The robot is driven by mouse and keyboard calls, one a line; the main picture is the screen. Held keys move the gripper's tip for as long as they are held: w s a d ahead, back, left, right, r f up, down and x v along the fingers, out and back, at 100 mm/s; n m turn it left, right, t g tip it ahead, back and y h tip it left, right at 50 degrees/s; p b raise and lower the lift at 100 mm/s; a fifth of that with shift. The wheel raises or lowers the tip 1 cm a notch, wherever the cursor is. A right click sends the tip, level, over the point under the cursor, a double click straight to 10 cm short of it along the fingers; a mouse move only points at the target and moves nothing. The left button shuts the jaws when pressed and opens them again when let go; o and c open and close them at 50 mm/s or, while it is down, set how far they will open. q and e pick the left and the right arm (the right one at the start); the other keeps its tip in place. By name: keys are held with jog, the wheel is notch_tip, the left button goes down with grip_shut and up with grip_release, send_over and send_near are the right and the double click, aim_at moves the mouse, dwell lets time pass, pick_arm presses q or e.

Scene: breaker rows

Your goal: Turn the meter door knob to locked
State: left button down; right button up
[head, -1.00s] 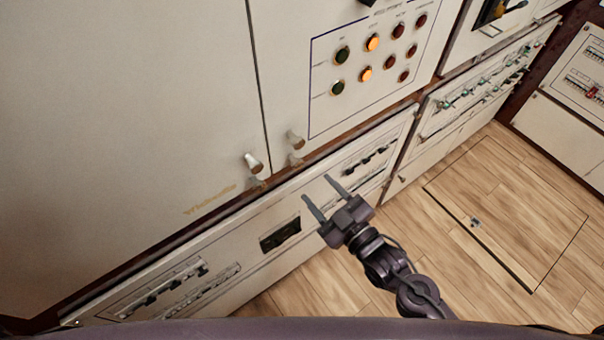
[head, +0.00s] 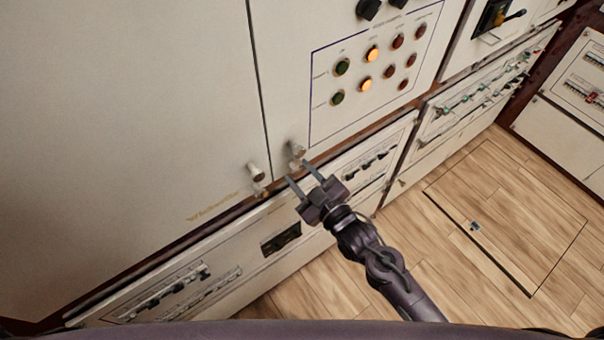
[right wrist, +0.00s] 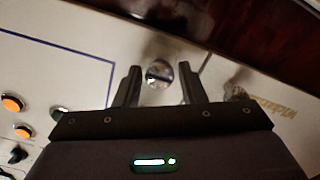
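Two small pale metal knobs stick out near the lower edge of the cabinet front in the head view, a left knob (head: 257,172) and a right knob (head: 297,150). I cannot tell from labels which is the meter door knob. My right gripper (head: 297,171) is open, its fingertips just below the right knob. In the right wrist view a round slotted knob (right wrist: 159,74) shows between the open fingers (right wrist: 159,67), with no visible contact. The other knob (right wrist: 238,86) is outside the fingers, blurred. My left gripper is not in view.
A panel of round lamps (head: 372,54), some lit orange, is above right of the knobs. A lower panel with breaker rows (head: 160,295) and a dark recess (head: 281,240) juts out beneath.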

jog(key=c, duration=0.7)
jog(key=shift+o, duration=0.2)
jog(key=shift+m, duration=0.3)
jog(key=m+p, duration=0.1)
jog(key=m, duration=0.4)
jog(key=shift+r+m+p, duration=0.1)
jog(key=shift+m+p, duration=0.2)
jog(key=shift+p, duration=0.1)
jog(key=m+p, duration=0.2)
jog(key=m, duration=0.4)
jog(key=m+p, duration=0.1)
jog(key=m, duration=0.4)
jog(key=shift+m+p, duration=0.3)
jog(key=shift+p, duration=0.1)
